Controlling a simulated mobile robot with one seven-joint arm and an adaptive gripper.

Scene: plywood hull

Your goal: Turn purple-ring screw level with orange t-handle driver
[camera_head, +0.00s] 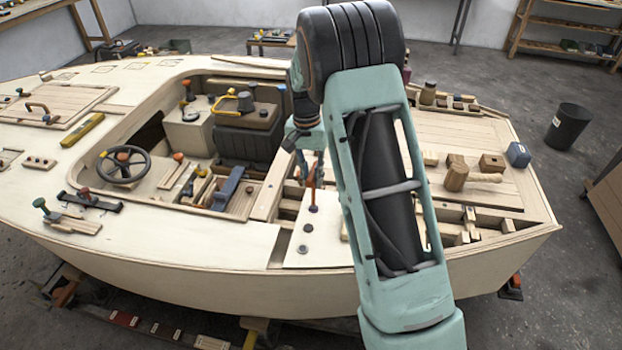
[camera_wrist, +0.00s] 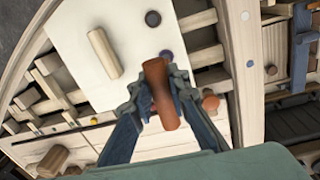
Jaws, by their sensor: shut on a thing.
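My gripper (camera_wrist: 160,98) is shut on the orange T-handle driver (camera_wrist: 157,80), whose handle shows between the fingers in the wrist view. In the head view the orange driver (camera_head: 312,180) hangs upright below my gripper, with its lower end just above or at a dark purplish screw (camera_head: 313,209) on a pale panel (camera_head: 330,240). I cannot tell whether the tip touches it. In the wrist view a purplish screw (camera_wrist: 166,54) shows just beyond the handle, and the driver's tip is hidden. How far the screw stands out cannot be judged.
Two other dark screws (camera_head: 308,228) (camera_head: 302,249) sit on the same panel. A wooden bar (camera_wrist: 104,52) lies on it too. Open slatted framing borders the panel. A wooden mallet (camera_head: 456,174) and blocks (camera_head: 491,164) stand on the deck to the right.

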